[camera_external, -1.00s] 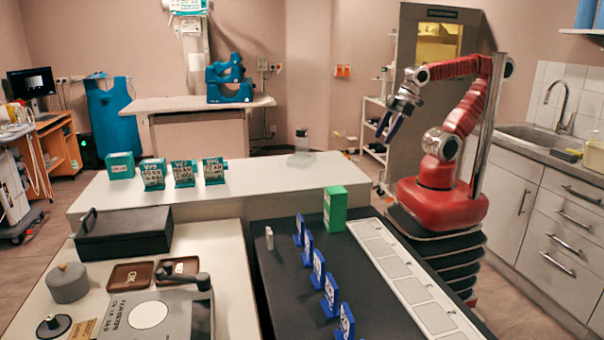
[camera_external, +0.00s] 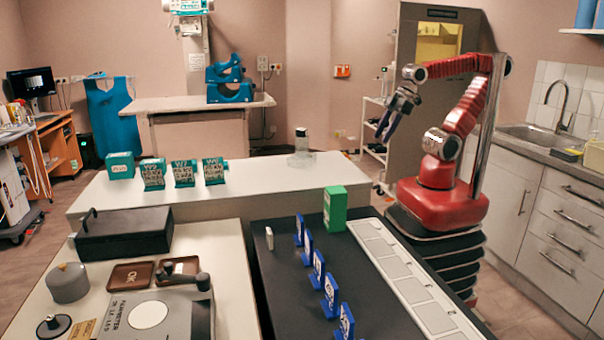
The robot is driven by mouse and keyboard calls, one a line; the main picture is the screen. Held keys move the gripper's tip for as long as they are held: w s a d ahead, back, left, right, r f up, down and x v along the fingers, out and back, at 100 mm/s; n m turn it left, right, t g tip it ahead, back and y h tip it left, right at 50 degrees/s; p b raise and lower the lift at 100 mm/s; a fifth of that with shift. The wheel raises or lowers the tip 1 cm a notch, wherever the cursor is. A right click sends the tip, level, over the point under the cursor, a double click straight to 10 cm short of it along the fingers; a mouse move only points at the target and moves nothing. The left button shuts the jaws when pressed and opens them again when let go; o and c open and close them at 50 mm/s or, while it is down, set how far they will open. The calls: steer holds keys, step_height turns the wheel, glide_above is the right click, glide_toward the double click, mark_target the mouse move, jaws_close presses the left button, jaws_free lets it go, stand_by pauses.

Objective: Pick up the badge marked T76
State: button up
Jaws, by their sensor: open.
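Several blue badges stand upright in a row on the black table, among them a far one (camera_external: 299,230), a middle one (camera_external: 319,268) and a near one (camera_external: 345,322). Their faces carry white marks too small to read, so I cannot tell which is T76. My gripper (camera_external: 389,118) is open and empty. It hangs in the air at the upper right, tilted downward, beyond the black table and well apart from the badges.
A green box (camera_external: 335,208) stands at the far end of the black table (camera_external: 285,290). A small white block (camera_external: 269,238) stands left of the badges. A strip of pale panels (camera_external: 395,268) runs along the right. Several teal marked blocks (camera_external: 184,173) stand on the white counter.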

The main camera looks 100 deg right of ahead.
steer(key=w+a+r+n+g+y, duration=0.1)
steer(key=w+a+n+y, duration=0.1)
steer(key=w+a, duration=0.3)
steer(key=w+a+r+n+y, duration=0.1)
steer(key=w+a+n, duration=0.1)
steer(key=w, duration=0.6)
steer(key=n+y, duration=0.8)
steer(key=n, duration=0.1)
glide_above(269, 231)
steer(key=f, duration=1.7)
steer(key=shift+s+f, duration=0.3)
steer(key=shift+s, duration=0.05)
steer(key=shift+w+a+f, duration=0.15)
steer(key=shift+w+f, duration=0.2)
steer(key=shift+f, duration=0.1)
steer(key=shift+f, duration=1.7)
